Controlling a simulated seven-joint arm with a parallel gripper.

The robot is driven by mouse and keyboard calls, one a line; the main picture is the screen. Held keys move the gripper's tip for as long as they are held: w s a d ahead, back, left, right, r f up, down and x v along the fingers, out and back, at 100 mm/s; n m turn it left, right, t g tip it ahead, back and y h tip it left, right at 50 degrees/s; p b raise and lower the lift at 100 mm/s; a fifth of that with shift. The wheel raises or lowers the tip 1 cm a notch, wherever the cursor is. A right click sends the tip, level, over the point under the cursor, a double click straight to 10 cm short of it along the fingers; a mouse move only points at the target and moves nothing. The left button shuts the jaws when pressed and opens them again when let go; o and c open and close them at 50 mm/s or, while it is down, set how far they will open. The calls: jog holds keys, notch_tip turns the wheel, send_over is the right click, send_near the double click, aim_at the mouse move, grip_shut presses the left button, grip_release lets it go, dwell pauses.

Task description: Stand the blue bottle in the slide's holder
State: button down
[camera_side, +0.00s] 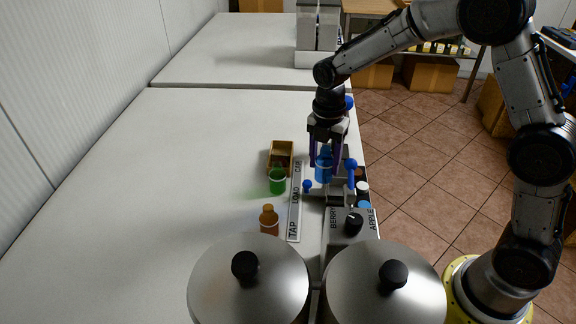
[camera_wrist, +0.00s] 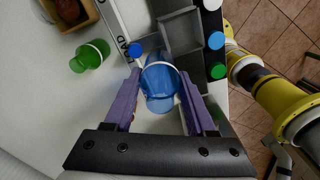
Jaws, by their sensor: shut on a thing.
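The blue bottle (camera_side: 324,168) is see-through with a pale band and stands roughly upright between my purple fingers. My gripper (camera_side: 325,160) points down and is shut on it. In the wrist view the blue bottle (camera_wrist: 160,88) lies between the two fingertips (camera_wrist: 159,76). The slide's holder looks like a grey open-topped square frame (camera_wrist: 181,32), just beyond the bottle in the wrist view; it appears empty. In the side view the grey slide (camera_side: 340,188) is partly hidden by the bottle and my gripper. I cannot tell whether the bottle touches it.
A green bottle (camera_side: 277,181), an orange bottle (camera_side: 269,220) and a wooden box (camera_side: 281,157) stand left of the label strip (camera_side: 295,203). A blue knob (camera_wrist: 134,50) is close to my left finger. Coloured caps (camera_wrist: 216,40) line the right. Two lidded pots (camera_side: 248,284) fill the front.

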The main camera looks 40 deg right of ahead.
jog(key=s+d+r+m, duration=0.1)
jog(key=s+d, duration=0.1)
jog(key=d, duration=0.3)
jog(key=shift+w+a+f, duration=0.1)
jog(key=shift+f, duration=3.25)
jog(key=shift+f, duration=0.45)
grip_release()
notch_tip(320, 180, up, 8)
